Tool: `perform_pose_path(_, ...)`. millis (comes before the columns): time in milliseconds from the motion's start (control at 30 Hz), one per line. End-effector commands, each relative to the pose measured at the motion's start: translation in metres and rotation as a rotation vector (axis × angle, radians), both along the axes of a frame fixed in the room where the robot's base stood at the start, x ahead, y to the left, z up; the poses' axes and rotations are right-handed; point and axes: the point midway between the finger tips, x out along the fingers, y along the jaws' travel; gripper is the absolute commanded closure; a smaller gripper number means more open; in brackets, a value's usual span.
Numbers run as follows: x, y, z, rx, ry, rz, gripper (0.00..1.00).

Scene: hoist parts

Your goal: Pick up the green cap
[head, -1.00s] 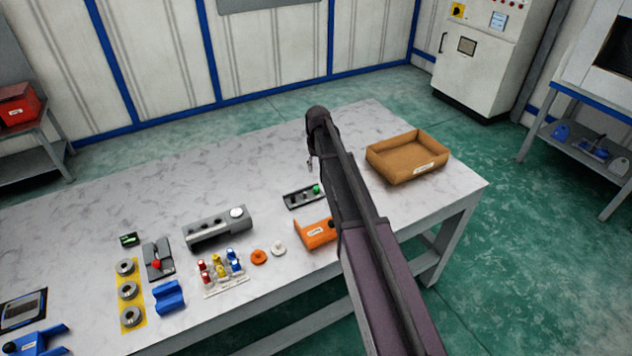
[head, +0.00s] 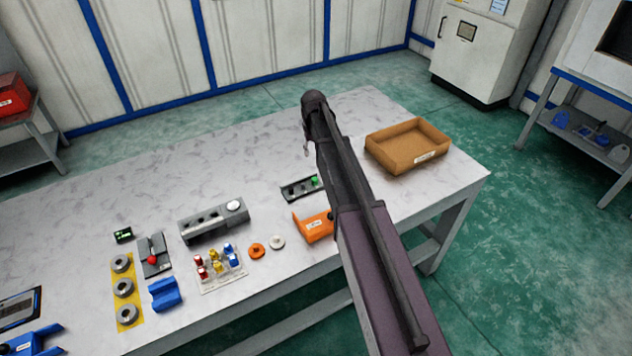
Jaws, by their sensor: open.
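The green cap (head: 315,180) shows at the right end of a narrow dark tray (head: 296,189) on the table, just left of my arm. My arm stretches over the table from the lower right and hides part of the tray's right end. My gripper (head: 306,149) is mostly hidden behind the arm's far end; only a small part shows, above and beyond the green cap in the picture. It is open. I see nothing held in it, and its height over the table is hard to tell.
An orange holder (head: 312,226) stands near the front edge beside my arm. A brown box (head: 408,146) is at the right. A grey block (head: 213,221), a rack of coloured pieces (head: 219,268), an orange disc (head: 257,250) and a white disc (head: 277,242) lie left. The table's back is clear.

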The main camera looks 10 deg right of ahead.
Motion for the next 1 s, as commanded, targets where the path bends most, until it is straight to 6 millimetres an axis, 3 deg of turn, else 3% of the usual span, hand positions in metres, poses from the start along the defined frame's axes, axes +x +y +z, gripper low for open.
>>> perform_pose_path(1000, 0.0, -0.002, -0.078, 0.0, 0.0, -0.003, 0.49)
